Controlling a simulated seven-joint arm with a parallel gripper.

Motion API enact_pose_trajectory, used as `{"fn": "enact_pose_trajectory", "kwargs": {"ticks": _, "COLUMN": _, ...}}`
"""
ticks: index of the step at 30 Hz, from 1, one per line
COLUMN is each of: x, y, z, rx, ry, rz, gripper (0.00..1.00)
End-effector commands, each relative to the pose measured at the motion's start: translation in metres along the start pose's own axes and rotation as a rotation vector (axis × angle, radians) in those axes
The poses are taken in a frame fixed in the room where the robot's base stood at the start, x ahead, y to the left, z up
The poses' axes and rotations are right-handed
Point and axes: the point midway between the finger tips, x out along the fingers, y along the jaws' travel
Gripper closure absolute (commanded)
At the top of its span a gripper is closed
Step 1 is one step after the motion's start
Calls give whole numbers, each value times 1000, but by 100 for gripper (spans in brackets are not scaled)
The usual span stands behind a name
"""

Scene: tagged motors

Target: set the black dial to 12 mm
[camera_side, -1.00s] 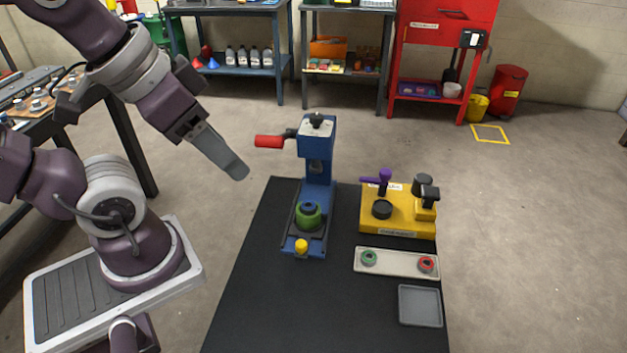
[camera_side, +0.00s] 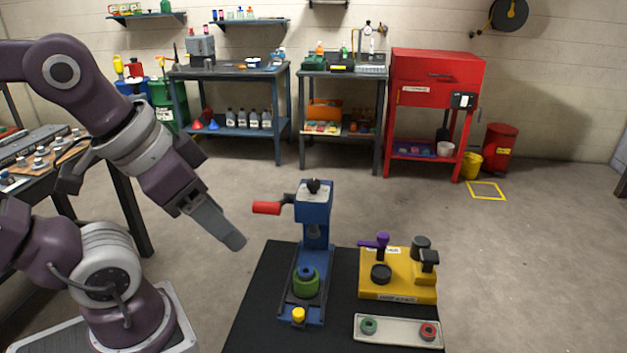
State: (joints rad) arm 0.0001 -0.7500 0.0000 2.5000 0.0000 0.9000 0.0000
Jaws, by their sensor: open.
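The blue press (camera_side: 316,216) stands on the dark table mat. A black knob (camera_side: 314,186) sits on a pale plate on its top. A black round disc (camera_side: 381,275) and a black cylinder (camera_side: 421,243) sit on the yellow fixture (camera_side: 398,284) to the right. I cannot tell which of these is the black dial, and no scale or reading is legible. My gripper (camera_side: 236,241) is open and empty, its fingers overlapping edge-on.
A green ring part (camera_side: 306,285) sits in the press, with a yellow knob (camera_side: 298,315) in front. The fixture carries a purple lever (camera_side: 376,241). A pale tray (camera_side: 398,331) holds a green ring and a red ring. The mat's front left (camera_side: 255,325) is clear.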

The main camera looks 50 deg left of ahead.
Motion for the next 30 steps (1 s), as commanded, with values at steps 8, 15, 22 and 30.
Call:
{"fn": "enact_pose_trajectory", "kwargs": {"ticks": 8, "x": 4, "y": -22, "z": -84, "rx": -129, "ry": -133, "rz": -50, "gripper": 50}}
{"fn": "enact_pose_trajectory", "kwargs": {"ticks": 15, "x": 86, "y": -103, "z": -200, "rx": -382, "ry": -371, "rz": -112, "gripper": 50}}
{"fn": "enact_pose_trajectory", "kwargs": {"ticks": 22, "x": 148, "y": -154, "z": -224, "rx": -508, "ry": -476, "rz": -129, "gripper": 50}}
{"fn": "enact_pose_trajectory", "kwargs": {"ticks": 30, "x": 188, "y": -156, "z": -205, "rx": -515, "ry": -486, "rz": -128, "gripper": 50}}
